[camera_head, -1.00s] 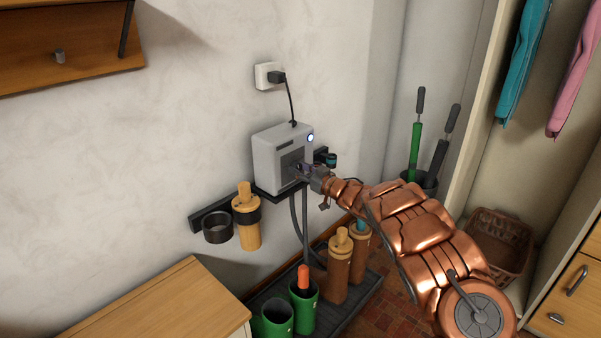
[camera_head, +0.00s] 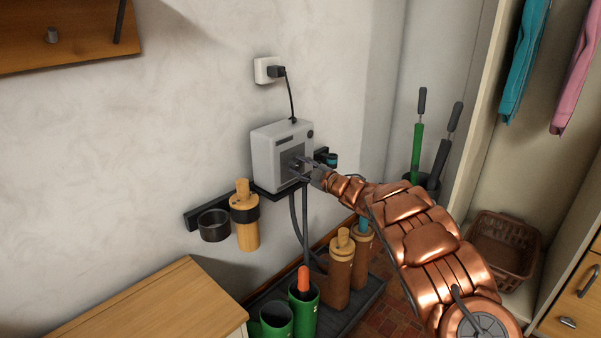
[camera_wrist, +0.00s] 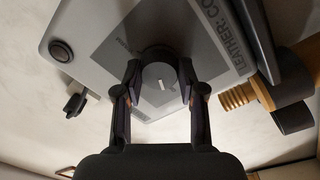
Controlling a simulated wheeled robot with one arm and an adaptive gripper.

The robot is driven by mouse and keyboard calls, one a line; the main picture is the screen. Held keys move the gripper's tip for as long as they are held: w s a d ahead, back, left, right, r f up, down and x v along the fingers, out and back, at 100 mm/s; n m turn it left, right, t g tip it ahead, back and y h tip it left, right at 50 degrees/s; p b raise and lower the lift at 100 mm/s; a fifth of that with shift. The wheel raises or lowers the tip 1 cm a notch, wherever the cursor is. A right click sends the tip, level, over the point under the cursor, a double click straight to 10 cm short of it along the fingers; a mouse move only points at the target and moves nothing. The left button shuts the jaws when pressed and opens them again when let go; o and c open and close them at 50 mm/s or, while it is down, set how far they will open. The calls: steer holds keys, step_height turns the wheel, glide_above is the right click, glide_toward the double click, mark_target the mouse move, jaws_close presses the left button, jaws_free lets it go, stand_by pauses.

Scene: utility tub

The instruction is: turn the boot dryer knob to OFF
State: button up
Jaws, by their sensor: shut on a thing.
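The boot dryer (camera_head: 275,150) is a light grey box on the wall, with a dark panel on its front. In the wrist view its face (camera_wrist: 95,35) is tilted, with part of the word "LEATHER" readable. The dark round knob (camera_wrist: 158,82) has a short white mark. My gripper (camera_wrist: 159,72) has one finger on each side of the knob and is shut on it. In the head view my gripper (camera_head: 303,166) is at the dryer's front and hides most of the knob. A round lamp or button (camera_head: 309,134) on the upper right of the face is dark.
A plug sits in the wall socket (camera_head: 268,70) above the dryer. A rail with a black ring holder (camera_head: 214,226) and a wooden-looking cylinder (camera_head: 245,222) is at left. Boots (camera_head: 303,308) stand on a tray below. A wooden cabinet (camera_head: 160,305) is at lower left.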

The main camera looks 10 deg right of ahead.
steer(key=shift+n+b, duration=0.3)
steer(key=shift+n, duration=0.3)
steer(key=o, duration=1.1)
steer(key=shift+o, duration=0.2)
steer(key=shift+s, duration=0.1)
steer(key=v, duration=1.2)
